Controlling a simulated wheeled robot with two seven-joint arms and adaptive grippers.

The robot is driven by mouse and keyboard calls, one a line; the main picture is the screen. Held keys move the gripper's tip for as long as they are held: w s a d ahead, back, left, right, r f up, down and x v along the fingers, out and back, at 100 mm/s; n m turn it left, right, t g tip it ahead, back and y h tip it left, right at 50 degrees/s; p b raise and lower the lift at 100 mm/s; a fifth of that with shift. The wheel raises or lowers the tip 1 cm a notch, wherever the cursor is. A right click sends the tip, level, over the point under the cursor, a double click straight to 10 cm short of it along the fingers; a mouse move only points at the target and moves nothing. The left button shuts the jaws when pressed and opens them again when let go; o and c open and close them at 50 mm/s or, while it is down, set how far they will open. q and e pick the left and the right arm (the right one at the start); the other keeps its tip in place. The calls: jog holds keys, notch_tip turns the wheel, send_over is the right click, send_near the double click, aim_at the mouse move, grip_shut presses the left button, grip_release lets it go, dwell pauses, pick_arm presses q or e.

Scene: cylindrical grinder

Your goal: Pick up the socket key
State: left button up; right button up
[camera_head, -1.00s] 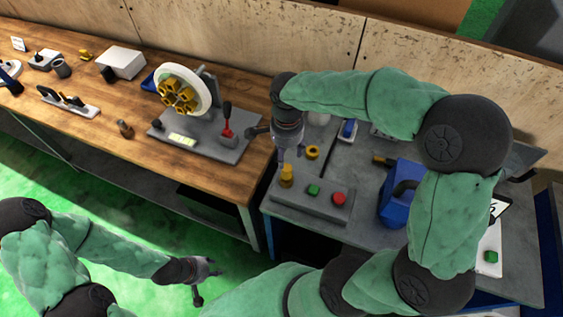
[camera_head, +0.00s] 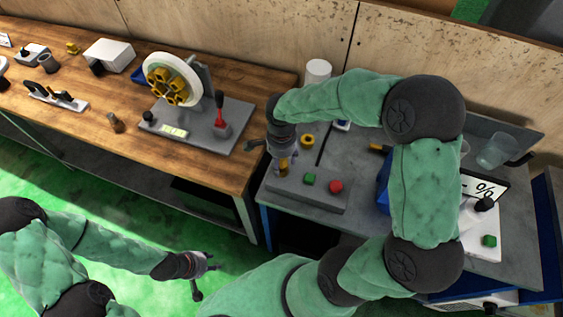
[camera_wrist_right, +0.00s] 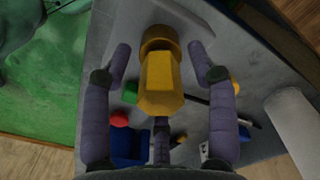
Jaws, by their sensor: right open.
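A yellow piece with a hexagonal top, which I take to be the socket key, stands on the grey control block. In the right wrist view the key (camera_wrist_right: 160,82) lies between the spread fingers of my right gripper (camera_wrist_right: 160,52), with gaps at both sides. In the head view my right gripper (camera_head: 284,154) is over the key (camera_head: 283,168), pointing down and hiding its upper part. My left gripper (camera_head: 206,272) is empty over the green floor at the lower middle, its fingers apart.
The control block (camera_head: 315,200) carries a green button (camera_head: 309,179) and a red button (camera_head: 335,187) beside the key. A yellow ring (camera_head: 307,141) lies behind. The grinder fixture (camera_head: 175,85) stands left, a white cylinder (camera_head: 318,70) behind.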

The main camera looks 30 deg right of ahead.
grip_shut()
jog(key=shift+r, duration=0.1)
